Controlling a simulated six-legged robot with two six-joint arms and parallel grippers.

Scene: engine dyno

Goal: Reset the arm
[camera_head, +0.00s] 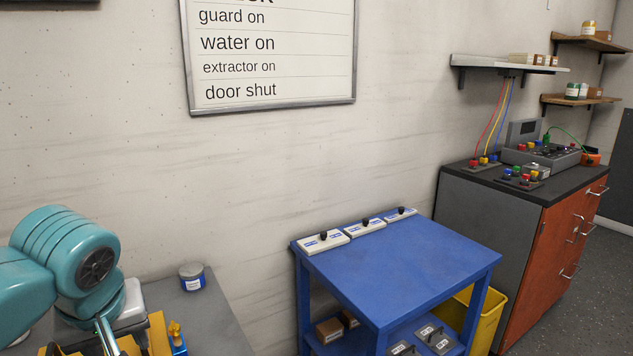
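A teal jointed arm (62,255) with a dark round cap comes in from the left edge at the lower left; it looks like my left arm. It is bent over a grey bench top, and its lower end runs down towards the bottom edge. No gripper fingers can be made out there. My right arm and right gripper are out of the picture.
A grey bench (207,312) holds a small labelled tin (192,277) and yellow parts (158,335). A blue table (400,262) carries three white blocks with black knobs along its back. A yellow bin (492,318) and an orange-fronted cabinet (553,262) stand right.

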